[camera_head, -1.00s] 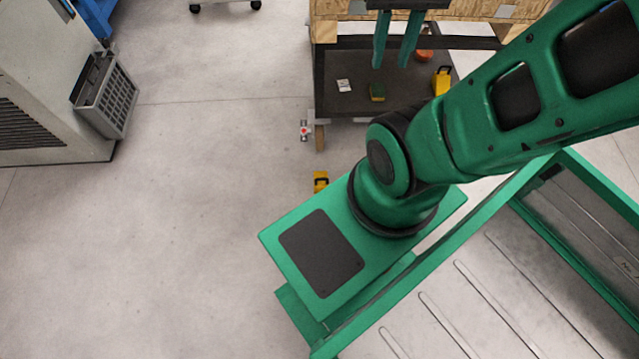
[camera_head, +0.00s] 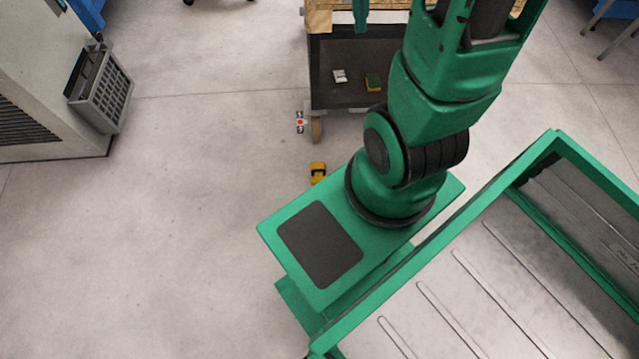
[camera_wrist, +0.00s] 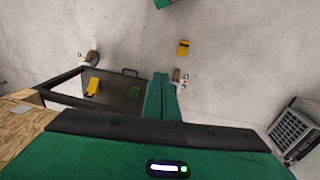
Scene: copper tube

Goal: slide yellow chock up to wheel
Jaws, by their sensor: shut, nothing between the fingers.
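The yellow chock (camera_head: 317,171) lies on the floor, just beyond my base in the head view. It also shows in the wrist view (camera_wrist: 183,47), near the top. The wheel (camera_head: 316,130) stands under the near left corner of the cart, a short gap from the chock. In the wrist view the wheel (camera_wrist: 176,75) is partly hidden behind my fingertips. My gripper (camera_wrist: 160,80) is shut and empty, its green fingers side by side above the cart's edge. In the head view only a part of the fingers (camera_head: 361,14) shows at the top edge.
A red-and-white item (camera_head: 300,122) lies beside the wheel. The floor left of the chock is clear up to a grey basket (camera_head: 101,92).

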